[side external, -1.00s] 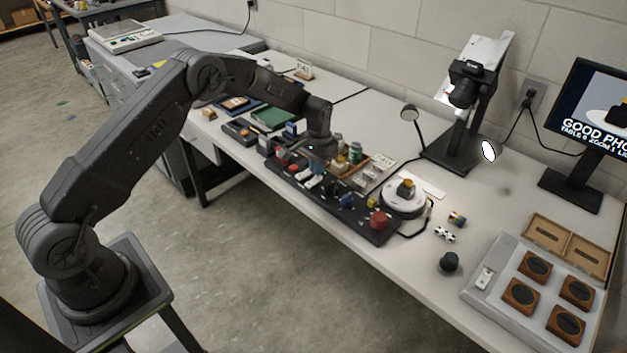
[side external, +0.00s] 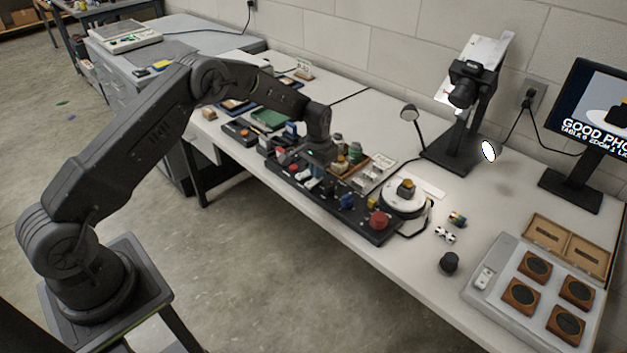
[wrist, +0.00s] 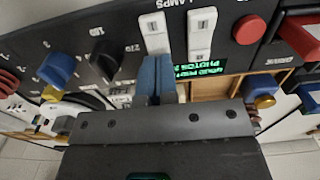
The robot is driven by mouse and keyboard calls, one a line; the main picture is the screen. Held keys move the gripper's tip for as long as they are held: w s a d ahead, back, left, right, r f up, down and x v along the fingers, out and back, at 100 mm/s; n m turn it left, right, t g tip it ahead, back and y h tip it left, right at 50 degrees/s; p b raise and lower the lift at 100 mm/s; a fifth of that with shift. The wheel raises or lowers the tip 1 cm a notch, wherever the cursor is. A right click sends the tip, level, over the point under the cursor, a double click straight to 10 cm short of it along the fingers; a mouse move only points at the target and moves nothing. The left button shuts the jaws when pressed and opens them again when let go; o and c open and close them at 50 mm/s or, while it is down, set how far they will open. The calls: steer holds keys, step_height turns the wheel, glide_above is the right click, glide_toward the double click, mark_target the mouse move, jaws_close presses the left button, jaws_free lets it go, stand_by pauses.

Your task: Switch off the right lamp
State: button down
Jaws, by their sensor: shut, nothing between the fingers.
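The control panel (side external: 372,232) is a long black box along the table's front edge. In the wrist view, two white rocker switches sit side by side under a LAMPS label: one on the left (wrist: 154,30) and one on the right (wrist: 201,32). My gripper (wrist: 156,62) is shut and empty, its blue fingertips at the near end of the left-hand rocker; I cannot tell whether they touch. In the side view my gripper (side external: 316,160) is low over the panel. The right lamp (side external: 488,151) has a bright white face. The left lamp (side external: 410,113) looks grey.
Blue, black and red controls surround the rockers, including a red button (wrist: 249,29). A turntable (side external: 404,198) carries a small object right of the panel. A camera stand (side external: 470,115) and monitor (side external: 597,115) stand behind.

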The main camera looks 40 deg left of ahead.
steer(key=shift+f, duration=0.3)
steer(key=shift+r, duration=3.55)
steer(key=s+d+r+t, duration=0.1)
steer(key=s+d+r, duration=0.1)
steer(key=s+r, duration=0.7)
steer(key=s+d+r+t, duration=0.25)
steer(key=s+r, duration=0.25)
steer(key=r, duration=0.7)
steer(key=s+d+r+t, duration=0.1)
steer(key=s, duration=1)
steer(key=s+d+r+t, duration=0.1)
steer(key=s+d, duration=0.1)
steer(key=s, duration=0.9)
steer(key=shift+d+r, duration=0.15)
steer(key=shift+r, duration=0.05)
